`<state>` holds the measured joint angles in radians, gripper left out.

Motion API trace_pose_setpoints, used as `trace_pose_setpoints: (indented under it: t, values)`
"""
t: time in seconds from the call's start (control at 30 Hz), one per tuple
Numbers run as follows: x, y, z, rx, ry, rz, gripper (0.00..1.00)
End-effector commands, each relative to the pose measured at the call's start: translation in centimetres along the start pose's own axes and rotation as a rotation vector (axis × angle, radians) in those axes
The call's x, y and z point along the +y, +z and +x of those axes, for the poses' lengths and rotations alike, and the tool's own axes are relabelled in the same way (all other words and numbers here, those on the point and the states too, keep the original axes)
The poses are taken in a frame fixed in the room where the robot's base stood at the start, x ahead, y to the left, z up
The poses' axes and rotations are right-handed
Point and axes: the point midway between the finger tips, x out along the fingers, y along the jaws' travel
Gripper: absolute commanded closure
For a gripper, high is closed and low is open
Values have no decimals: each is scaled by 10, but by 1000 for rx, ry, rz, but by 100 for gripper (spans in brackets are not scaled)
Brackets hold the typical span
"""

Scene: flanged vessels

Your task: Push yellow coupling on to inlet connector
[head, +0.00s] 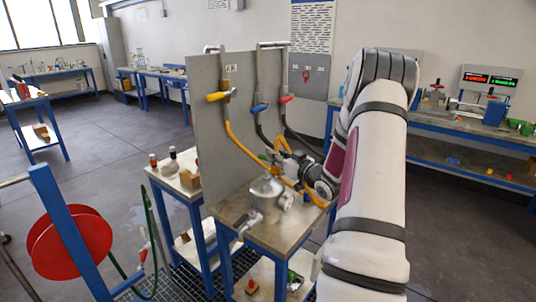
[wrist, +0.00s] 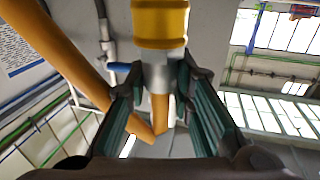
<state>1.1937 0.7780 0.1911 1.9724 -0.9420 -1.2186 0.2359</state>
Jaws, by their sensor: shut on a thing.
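The yellow coupling (wrist: 160,24) is large at the top of the wrist view, with a silver collar below it and the orange hose (wrist: 65,50) attached. My gripper (wrist: 158,75) has a finger on each side of the silver collar and is shut on the coupling's hose end. In the head view my gripper (head: 297,164) is above and just right of the grey metal vessel (head: 266,194) on the bench. The coupling is too small there to make out clearly. The inlet connector cannot be clearly told apart on the vessel, and no contact with the coupling is visible.
A grey upright panel (head: 215,150) with yellow, blue and red valve handles stands behind the vessel. The orange hose loops from it past my gripper. A red hose reel (head: 70,243) stands at the left. Side benches (head: 455,130) are farther back.

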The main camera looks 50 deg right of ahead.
Motion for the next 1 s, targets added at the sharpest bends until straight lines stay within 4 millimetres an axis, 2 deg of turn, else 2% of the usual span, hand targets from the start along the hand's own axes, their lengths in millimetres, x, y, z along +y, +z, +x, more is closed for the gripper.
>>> trace_pose_setpoints:
  t: [0.1, 0.3, 0.4, 0.53, 0.67, 0.9, 1.0]
  values:
    - [-1, -4, -33, 0, 3, 1, 100]
    - [-3, -8, -76, 0, 2, 0, 100]
    - [-4, -9, -90, 1, 2, 0, 100]
    - [-5, -10, -98, 1, -1, -2, 100]
    - [-4, -12, -78, 0, -9, -7, 100]
    - [2, -29, 0, -3, -12, -10, 100]
    - [3, -40, 26, 0, -8, -5, 100]
